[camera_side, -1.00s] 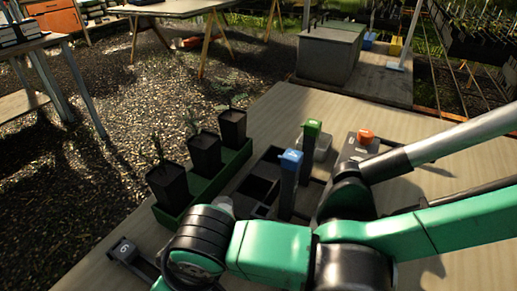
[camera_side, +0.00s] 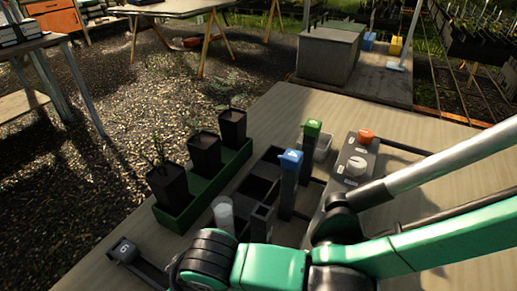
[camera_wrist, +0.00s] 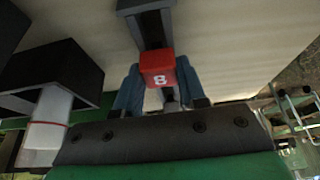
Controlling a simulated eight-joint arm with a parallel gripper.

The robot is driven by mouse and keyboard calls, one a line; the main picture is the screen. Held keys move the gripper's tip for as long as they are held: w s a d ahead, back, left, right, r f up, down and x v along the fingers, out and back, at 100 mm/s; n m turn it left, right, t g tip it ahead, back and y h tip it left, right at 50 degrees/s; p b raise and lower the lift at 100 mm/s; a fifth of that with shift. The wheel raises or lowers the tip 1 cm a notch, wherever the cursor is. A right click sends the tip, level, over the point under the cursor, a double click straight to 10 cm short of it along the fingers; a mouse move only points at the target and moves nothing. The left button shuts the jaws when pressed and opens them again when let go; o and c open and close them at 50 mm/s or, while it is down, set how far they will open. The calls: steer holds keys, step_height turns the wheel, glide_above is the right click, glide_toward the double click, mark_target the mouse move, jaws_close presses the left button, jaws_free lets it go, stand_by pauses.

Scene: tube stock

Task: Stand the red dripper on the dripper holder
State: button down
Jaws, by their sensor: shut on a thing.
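The red dripper (camera_wrist: 158,68) shows in the wrist view as a red block with a white mark, and a dark stem runs away from it toward the top. My gripper (camera_wrist: 158,78) is shut on the red block, with one bluish finger on each side. In the side view my arm hides the gripper and the red block. The dripper holder (camera_side: 262,222) has an empty-looking dark square socket at its near end. A blue-topped dripper (camera_side: 290,175) and a green-topped dripper (camera_side: 311,145) stand upright farther along it.
A white cup (camera_side: 223,215) stands beside the empty socket and shows in the wrist view (camera_wrist: 45,125). A green trough (camera_side: 200,197) with several black plant pots lies to the left. A grey box (camera_side: 352,165) with an orange button is behind my arm.

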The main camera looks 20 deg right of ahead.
steer(key=shift+f, duration=0.25)
stand_by(0.3)
steer(key=shift+c, duration=2.1)
jaws_free()
steer(key=shift+r, duration=0.1)
steer(key=shift+v, duration=2.75)
steer(key=shift+d, duration=0.1)
steer(key=d+r+y, duration=0.1)
steer(key=d+r, duration=0.1)
steer(key=d, duration=0.1)
steer(key=d+r+m+g+y, duration=0.1)
steer(key=d+r, duration=0.2)
steer(key=w+d+r+m+g+y, duration=0.1)
steer(key=d+r, duration=0.1)
steer(key=r, duration=0.1)
steer(key=shift+d, duration=0.4)
steer(key=w+d+m+t+h, duration=0.1)
steer(key=d+m+t+h, duration=0.2)
steer(key=d, duration=1)
steer(key=w+d+f+m+t+h, duration=0.1)
steer(key=w+d+m+t+h, duration=0.1)
steer(key=d, duration=1.1)
steer(key=shift+w+d+f+m+t+h, duration=0.2)
steer(key=shift+f+m+t+h, duration=0.3)
steer(key=shift+m, duration=0.5)
